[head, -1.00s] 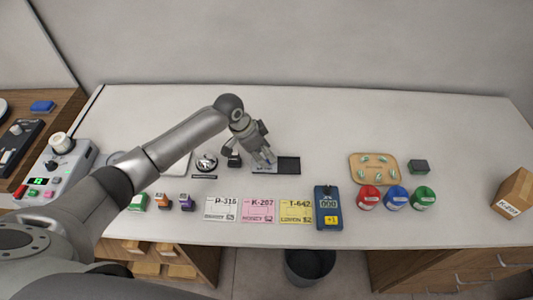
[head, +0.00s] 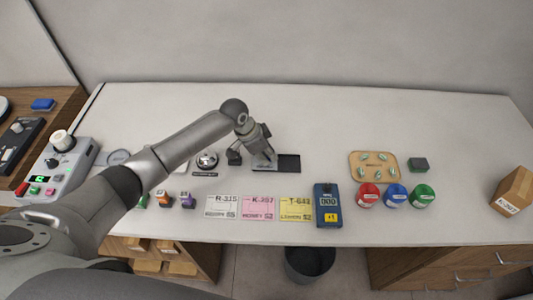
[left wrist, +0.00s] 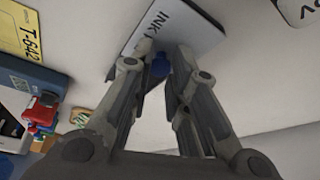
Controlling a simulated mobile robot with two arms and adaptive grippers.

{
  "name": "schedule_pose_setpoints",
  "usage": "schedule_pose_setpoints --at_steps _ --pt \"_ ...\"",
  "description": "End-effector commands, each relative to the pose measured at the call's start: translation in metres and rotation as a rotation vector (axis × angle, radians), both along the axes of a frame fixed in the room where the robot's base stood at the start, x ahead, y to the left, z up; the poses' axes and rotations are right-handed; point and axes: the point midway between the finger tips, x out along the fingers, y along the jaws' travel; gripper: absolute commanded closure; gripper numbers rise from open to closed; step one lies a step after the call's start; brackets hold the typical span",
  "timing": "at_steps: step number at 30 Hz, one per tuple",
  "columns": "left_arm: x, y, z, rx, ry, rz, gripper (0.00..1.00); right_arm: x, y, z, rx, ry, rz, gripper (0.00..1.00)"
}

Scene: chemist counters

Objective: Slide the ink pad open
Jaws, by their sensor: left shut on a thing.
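The ink pad lies on the counter near the middle of the head view. Its grey lid (head: 261,168) is at the left, and a dark bare section (head: 289,162) shows to its right. In the left wrist view the pale lid with "INK" lettering (left wrist: 187,27) is beyond the fingers. My left gripper (head: 268,158) is over the lid and its fingers (left wrist: 161,78) are shut on the small blue knob (left wrist: 161,65). The fingers hide part of the lid. My right gripper is not in view.
A dark stamp (head: 234,157) stands just left of the pad, with a bell (head: 207,160) beyond it. Cards (head: 258,207) and a blue counter device (head: 328,204) lie in front. A wooden tray (head: 352,172) is to the right. The counter behind the pad is clear.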

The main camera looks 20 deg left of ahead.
Motion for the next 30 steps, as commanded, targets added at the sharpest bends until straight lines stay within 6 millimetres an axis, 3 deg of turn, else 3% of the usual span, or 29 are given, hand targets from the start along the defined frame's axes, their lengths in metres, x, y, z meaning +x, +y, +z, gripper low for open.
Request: schedule_pose_setpoints --at_steps 7,18,29,30 --pt "0.001 -0.005 0.000 -0.001 0.000 0.000 1.00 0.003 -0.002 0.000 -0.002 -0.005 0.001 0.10" --pt "0.018 -0.062 -0.001 -0.002 0.001 -0.001 1.00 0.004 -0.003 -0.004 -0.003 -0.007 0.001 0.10" --pt "0.019 -0.065 0.000 0.001 0.001 0.001 1.00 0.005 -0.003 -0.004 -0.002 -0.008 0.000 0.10" --pt "0.019 -0.065 0.000 0.001 0.001 0.001 0.80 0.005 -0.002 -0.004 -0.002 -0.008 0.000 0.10"
